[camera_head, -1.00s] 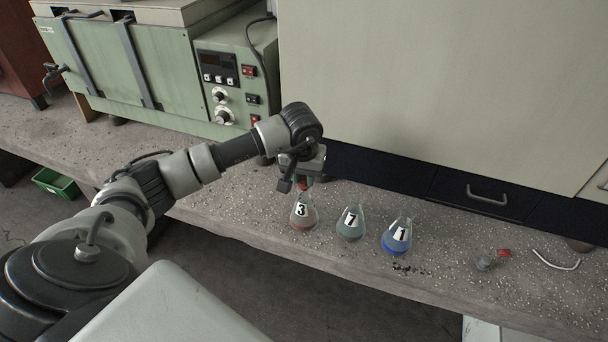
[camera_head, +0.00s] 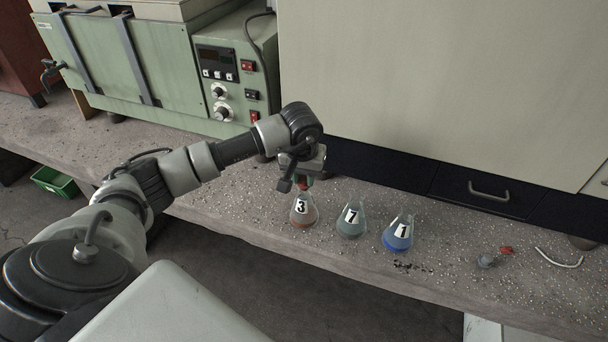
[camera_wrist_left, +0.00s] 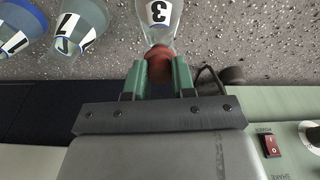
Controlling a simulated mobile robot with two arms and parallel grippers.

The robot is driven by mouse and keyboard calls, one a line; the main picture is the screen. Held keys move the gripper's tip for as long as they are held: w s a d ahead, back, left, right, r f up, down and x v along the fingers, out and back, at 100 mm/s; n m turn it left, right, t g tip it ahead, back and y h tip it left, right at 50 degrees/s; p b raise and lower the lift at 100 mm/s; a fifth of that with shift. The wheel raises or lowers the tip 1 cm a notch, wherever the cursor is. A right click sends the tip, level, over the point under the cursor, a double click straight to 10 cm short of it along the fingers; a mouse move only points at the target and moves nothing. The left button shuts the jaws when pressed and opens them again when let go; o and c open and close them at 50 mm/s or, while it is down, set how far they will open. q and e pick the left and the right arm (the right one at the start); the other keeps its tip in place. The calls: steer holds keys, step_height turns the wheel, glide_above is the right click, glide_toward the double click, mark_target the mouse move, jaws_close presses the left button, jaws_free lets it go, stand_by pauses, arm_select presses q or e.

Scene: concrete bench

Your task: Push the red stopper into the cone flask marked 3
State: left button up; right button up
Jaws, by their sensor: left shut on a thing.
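The cone flask marked 3 (camera_head: 303,212) stands upright on the bench, with a reddish liquid low inside. My left gripper (camera_head: 302,183) is directly above it, pointing down, shut on the red stopper (camera_wrist_left: 159,56). In the left wrist view the stopper sits between the green fingers of my left gripper (camera_wrist_left: 160,74), at the mouth of flask 3 (camera_wrist_left: 160,22). How deep the stopper sits in the neck cannot be told. My right gripper is not in view.
Flask 7 (camera_head: 351,221) and flask 1 (camera_head: 398,234), with blue liquid, stand to the right of flask 3. A small grey item with a red end (camera_head: 488,261) and a white curved piece (camera_head: 559,258) lie farther right. A large pale cabinet (camera_head: 440,90) stands close behind.

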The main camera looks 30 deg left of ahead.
mark_target(304, 177)
arm_select(q)
steer(key=o, duration=1.5)
steer(key=shift+r, duration=0.1)
steer(key=shift+r+p, duration=2.65)
steer(key=shift+r, duration=1.8)
